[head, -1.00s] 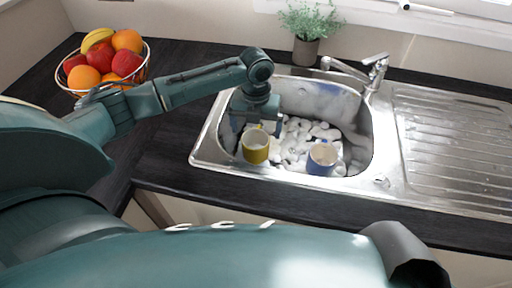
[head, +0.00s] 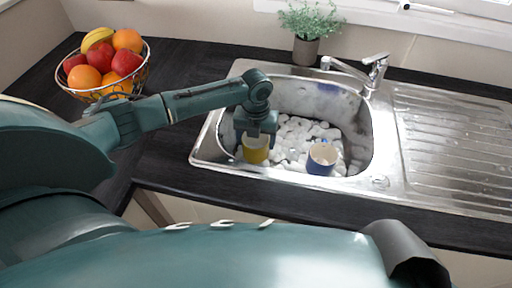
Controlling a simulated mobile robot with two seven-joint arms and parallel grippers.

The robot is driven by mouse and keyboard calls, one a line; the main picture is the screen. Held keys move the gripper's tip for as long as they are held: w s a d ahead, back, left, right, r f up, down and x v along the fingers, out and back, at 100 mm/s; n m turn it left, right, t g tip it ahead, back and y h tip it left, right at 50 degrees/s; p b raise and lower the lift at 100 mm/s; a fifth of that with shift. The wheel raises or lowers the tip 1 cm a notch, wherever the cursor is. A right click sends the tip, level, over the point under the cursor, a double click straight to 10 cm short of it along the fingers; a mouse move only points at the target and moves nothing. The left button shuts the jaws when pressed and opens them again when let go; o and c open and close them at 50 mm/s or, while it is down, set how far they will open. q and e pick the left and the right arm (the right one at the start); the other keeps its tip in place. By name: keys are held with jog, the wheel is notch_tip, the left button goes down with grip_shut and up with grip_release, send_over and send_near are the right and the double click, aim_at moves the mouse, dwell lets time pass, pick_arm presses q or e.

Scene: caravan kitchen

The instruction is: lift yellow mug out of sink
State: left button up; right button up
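The yellow mug (head: 255,151) stands in the left part of the sink (head: 207,150), with its pale inside facing up. My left gripper (head: 256,138) reaches down into the sink right at the mug's far rim. Its fingertips are small and partly hidden by the mug, so I cannot tell if they are open or shut on the rim. A blue mug (head: 321,159) with a pale inside stands to the right in the same basin, apart from the gripper. My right gripper is not in view.
White foam-like lumps (head: 292,140) cover the basin floor. The tap (head: 366,72) stands at the back right, beside the ribbed drainer (head: 455,140). A potted plant (head: 306,50) is behind the sink. A fruit basket (head: 146,72) stands back left. Dark worktop lies left of the sink.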

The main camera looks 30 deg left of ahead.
pick_arm(q)
jog(key=c, duration=0.7)
jog(key=shift+c, duration=0.2)
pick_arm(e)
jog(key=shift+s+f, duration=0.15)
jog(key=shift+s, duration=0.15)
pick_arm(q)
jog(key=shift+r, duration=0.15)
notch_tip(320, 180, up, 10)
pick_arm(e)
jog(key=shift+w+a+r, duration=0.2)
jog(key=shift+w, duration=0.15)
